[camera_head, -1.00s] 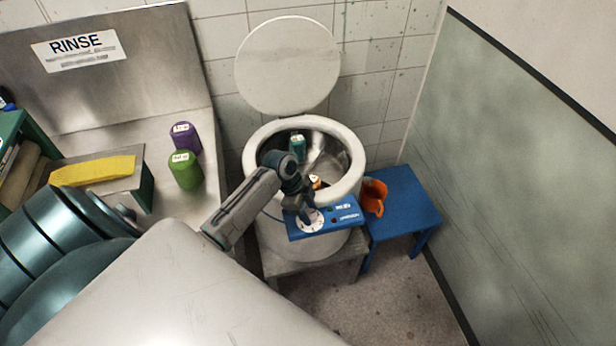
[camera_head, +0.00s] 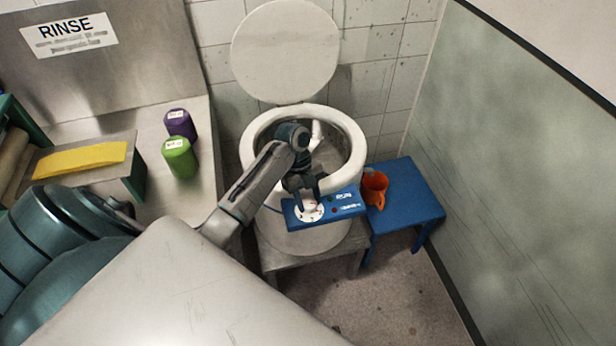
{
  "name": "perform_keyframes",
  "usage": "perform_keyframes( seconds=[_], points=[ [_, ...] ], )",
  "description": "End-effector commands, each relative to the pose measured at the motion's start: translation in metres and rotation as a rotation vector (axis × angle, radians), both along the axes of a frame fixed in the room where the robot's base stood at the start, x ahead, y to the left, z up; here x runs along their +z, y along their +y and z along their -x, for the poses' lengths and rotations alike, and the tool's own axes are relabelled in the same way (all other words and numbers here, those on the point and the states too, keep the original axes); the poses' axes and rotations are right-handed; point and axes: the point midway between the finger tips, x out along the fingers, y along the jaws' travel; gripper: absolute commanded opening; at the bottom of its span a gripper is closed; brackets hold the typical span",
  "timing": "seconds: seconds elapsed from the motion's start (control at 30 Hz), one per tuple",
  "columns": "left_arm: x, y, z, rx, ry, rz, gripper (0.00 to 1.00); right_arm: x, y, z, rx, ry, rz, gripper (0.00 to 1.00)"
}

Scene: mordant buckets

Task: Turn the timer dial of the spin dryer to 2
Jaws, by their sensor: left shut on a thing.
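The spin dryer (camera_head: 358,150) has an open round drum with a white rim, and its round lid (camera_head: 286,52) stands raised against the tiled wall. A blue control panel (camera_head: 345,207) is on its front, with print too small to read. The white timer dial (camera_head: 309,214) is at the panel's left end. My left gripper (camera_head: 307,200) reaches down from above and is shut on the dial. Its fingers cover part of the dial, so I cannot read its setting. My right gripper is not in view.
An orange jug (camera_head: 374,188) stands on a blue stool (camera_head: 410,205) right of the dryer. Green (camera_head: 180,158) and purple (camera_head: 180,124) containers stand on the steel counter (camera_head: 150,130). A yellow cloth-like piece (camera_head: 82,158) lies further left. A grey wall bounds the right.

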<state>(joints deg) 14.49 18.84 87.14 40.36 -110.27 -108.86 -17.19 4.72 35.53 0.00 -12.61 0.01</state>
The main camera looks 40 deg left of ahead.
Motion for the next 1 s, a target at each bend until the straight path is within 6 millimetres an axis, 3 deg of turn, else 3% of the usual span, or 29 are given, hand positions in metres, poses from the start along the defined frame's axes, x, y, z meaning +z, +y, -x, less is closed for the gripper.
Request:
perform_keyframes(
  seconds=[0.53, 0.57, 0.67, 1.0],
  points=[
    [-0.0002, 0.0004, -0.0002, -0.026, 0.000, -0.002, 0.16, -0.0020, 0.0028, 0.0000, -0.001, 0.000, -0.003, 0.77],
    [-0.0002, 0.0004, -0.0002, -0.026, 0.000, -0.002, 0.41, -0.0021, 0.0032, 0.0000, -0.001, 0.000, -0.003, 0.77],
    [-0.0002, 0.0003, -0.0002, -0.026, 0.000, -0.002, 0.61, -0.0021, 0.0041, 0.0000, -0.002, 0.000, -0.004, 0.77],
    [0.0009, 0.0006, -0.0005, -0.026, 0.000, -0.001, 0.61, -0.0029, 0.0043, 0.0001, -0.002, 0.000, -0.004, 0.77]
  ],
)
